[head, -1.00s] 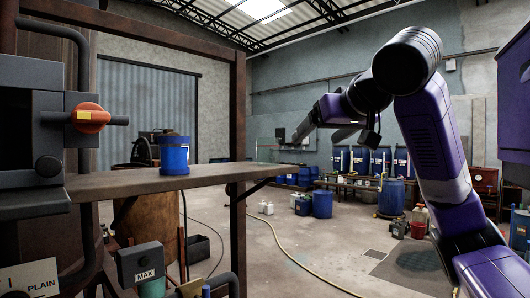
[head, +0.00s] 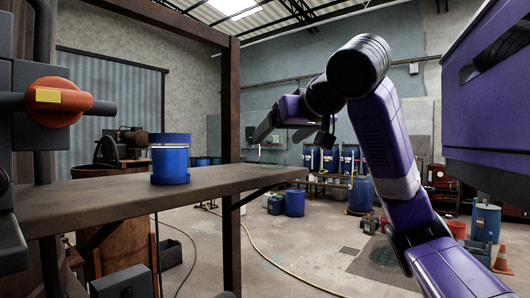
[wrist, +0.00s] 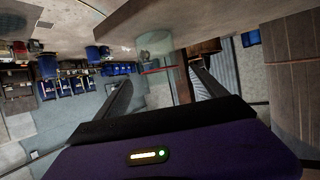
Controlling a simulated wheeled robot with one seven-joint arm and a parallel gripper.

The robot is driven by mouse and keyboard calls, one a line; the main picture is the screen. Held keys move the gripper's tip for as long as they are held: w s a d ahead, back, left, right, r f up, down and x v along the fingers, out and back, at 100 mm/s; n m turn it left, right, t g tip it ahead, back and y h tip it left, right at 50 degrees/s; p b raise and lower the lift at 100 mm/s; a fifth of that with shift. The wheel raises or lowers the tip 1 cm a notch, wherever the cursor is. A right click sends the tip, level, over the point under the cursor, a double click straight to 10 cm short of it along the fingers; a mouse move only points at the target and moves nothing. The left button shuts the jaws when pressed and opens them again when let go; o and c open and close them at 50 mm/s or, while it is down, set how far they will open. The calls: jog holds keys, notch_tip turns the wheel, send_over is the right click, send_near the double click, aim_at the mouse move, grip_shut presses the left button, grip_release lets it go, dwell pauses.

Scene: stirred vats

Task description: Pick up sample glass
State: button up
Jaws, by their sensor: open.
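In the wrist view, which looks upside down, a clear glass cylinder (wrist: 155,45) with a red line at its lower picture end shows against a grey slab. It lies ahead of and between the fingers of my open, empty gripper (wrist: 160,68), apart from them. My gripper (head: 278,135) there is high, right of the brown post, pointing left. A blue container (head: 170,160) with a darker blue top and a pale band stands upright on the shelf, left of the post. I cannot tell how it relates to the glass.
The brown shelf (head: 110,195) crosses the left, with an upright post (head: 231,110). A red-orange valve handle (head: 57,101) is close at left. Blue drums (head: 295,202) stand near the back wall. A yellow hose (head: 260,250) crosses the open floor.

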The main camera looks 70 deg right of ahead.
aim_at(267, 147)
jog(key=p+x, duration=0.2)
jog(key=x, duration=0.5)
jog(key=shift+w+f+p, duration=0.1)
jog(key=shift+f+p, duration=0.1)
jog(key=shift+p, duration=0.2)
grip_shut()
jog(key=shift+r, duration=0.15)
